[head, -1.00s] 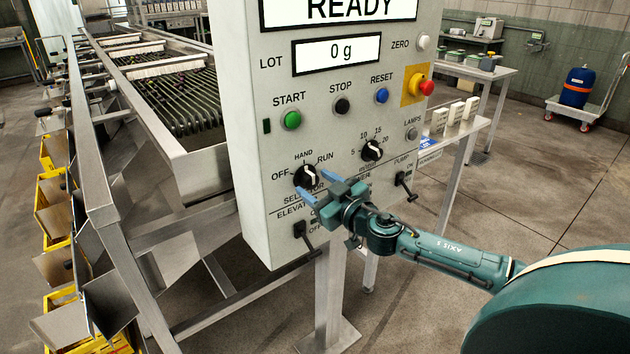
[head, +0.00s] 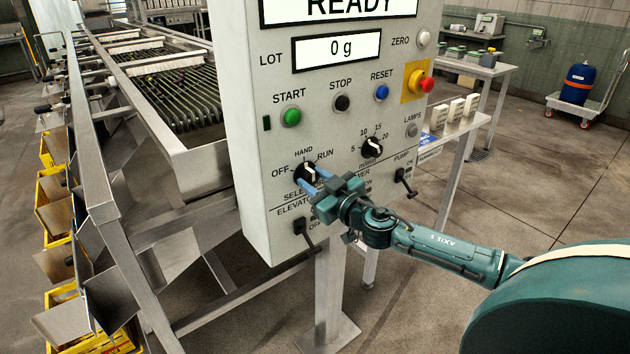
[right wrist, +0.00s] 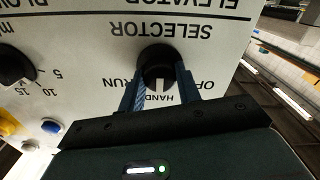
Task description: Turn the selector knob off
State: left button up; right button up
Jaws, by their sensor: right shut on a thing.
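The selector knob (head: 306,171) is black with a white mark and sits low on the left of the grey control panel (head: 258,215), below the labels OFF, HAND and RUN. My right gripper (head: 312,180) reaches it from the lower right, its blue fingers on either side of the knob. The right wrist view shows the panel upside down, with the knob (right wrist: 157,64) between the two fingers of the right gripper (right wrist: 160,82), shut on it. There the white mark points roughly towards HAND. My left gripper is not in view.
A speed dial (head: 372,148) is right of the knob, and an elevator switch (head: 302,228) lies below it. The pump lever (head: 404,182) is further right. START (head: 291,117), STOP, RESET and a red emergency button (head: 425,85) are above. The roller machine stands left.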

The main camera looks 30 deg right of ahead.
jog(key=shift+n, duration=0.3)
jog(key=n, duration=0.5)
jog(key=shift+r+p, duration=0.1)
jog(key=shift+p, duration=0.25)
jog(key=n, duration=0.6)
jog(key=shift+p, duration=0.4)
jog(key=shift+n, duration=0.4)
jog(key=o, duration=1)
jog(key=shift+c, duration=0.2)
jog(key=shift+s, duration=0.1)
jog(key=s+d+b, duration=0.1)
jog(key=s+b, duration=0.1)
jog(key=s, duration=1.1)
